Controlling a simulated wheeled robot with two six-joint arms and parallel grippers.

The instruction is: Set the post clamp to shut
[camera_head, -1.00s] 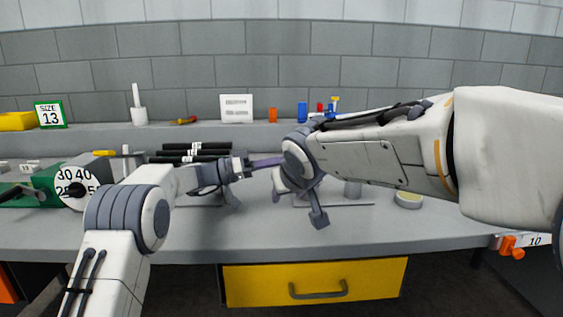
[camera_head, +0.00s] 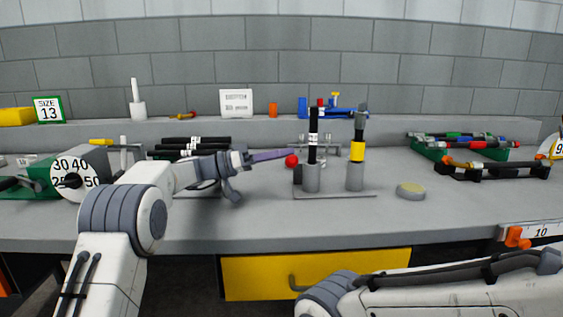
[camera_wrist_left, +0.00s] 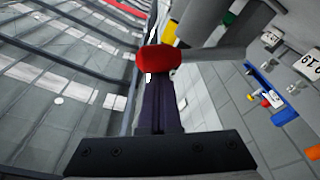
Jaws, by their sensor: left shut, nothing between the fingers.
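The post clamp (camera_head: 312,178) is a grey upright holder on a flat plate, with a black tube with a white label (camera_head: 313,135) standing in it. A red ball knob (camera_head: 292,161) is at its left side; a red knob also shows large in the left wrist view (camera_wrist_left: 158,58). My left gripper (camera_head: 292,153) is shut and empty, its purple-grey fingers pointing right. Its tips are just above and beside the knob; in the wrist view they meet its outline. I cannot tell whether they touch. My right gripper is out of view; only my right arm shows.
A second grey post (camera_head: 355,178) with a yellow collar stands right of the clamp. A round pad (camera_head: 410,190) lies farther right. A green machine with a dial (camera_head: 74,180) is at left. The front bench strip is clear above the yellow drawer (camera_head: 250,278).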

